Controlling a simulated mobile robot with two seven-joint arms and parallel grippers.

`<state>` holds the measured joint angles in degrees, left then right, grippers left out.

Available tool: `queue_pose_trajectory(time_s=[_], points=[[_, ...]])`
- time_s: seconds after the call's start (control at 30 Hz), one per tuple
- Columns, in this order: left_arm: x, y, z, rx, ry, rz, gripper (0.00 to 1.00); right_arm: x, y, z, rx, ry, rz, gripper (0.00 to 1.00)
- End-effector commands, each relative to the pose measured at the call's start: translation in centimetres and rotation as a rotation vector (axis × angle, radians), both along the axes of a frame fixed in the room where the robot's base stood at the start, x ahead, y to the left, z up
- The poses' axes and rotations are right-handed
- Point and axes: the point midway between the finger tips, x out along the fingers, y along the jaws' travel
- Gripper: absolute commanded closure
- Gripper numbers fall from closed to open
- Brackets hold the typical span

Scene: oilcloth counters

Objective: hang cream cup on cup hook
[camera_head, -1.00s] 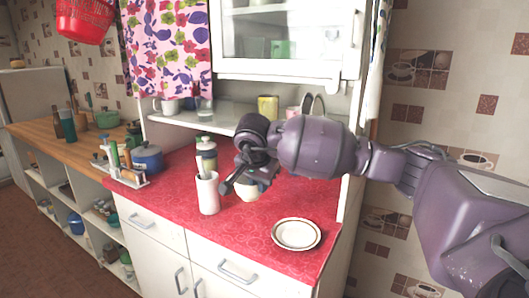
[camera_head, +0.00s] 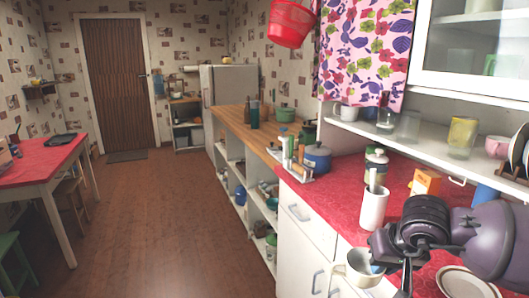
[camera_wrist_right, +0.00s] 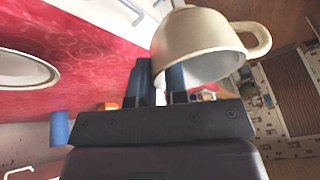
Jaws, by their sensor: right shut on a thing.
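The cream cup (camera_head: 358,268) is in my right gripper (camera_head: 380,262), by the front edge of the red counter in the head view. In the right wrist view the cup (camera_wrist_right: 195,42) shows large, its handle (camera_wrist_right: 262,38) pointing right, away from the fingers. My right gripper (camera_wrist_right: 160,85) is shut on the cup's wall near the rim. A white cup hook (camera_head: 458,181) shows under the wall shelf, behind and right of the cup, well apart from it. My left gripper is not in view.
A white holder (camera_head: 373,209) stands on the red counter (camera_head: 335,184) behind the cup, with an orange box (camera_head: 425,182) and blue pot (camera_head: 317,157) farther back. A plate (camera_head: 462,282) lies at the lower right.

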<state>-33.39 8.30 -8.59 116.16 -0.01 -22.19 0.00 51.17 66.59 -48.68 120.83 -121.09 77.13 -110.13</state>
Motion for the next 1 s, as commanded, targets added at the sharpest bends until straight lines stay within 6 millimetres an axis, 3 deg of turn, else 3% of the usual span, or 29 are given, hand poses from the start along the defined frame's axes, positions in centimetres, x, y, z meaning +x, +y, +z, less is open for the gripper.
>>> queue_pose_trajectory(time_s=[0.1, 0.27, 0.43, 1.0], points=[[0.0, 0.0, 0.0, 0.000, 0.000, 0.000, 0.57, -3.4, 2.5, -2.6, 0.002, 0.003, 0.116, 1.00], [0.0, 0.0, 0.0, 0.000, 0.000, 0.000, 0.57, -6.5, 3.6, -5.1, 0.001, 0.003, 0.161, 1.00], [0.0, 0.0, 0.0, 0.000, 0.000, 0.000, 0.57, -7.0, 3.5, -6.0, 0.000, -0.002, 0.156, 1.00], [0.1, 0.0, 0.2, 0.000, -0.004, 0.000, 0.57, -7.0, 3.4, -6.1, 0.000, -0.001, 0.151, 1.00]])
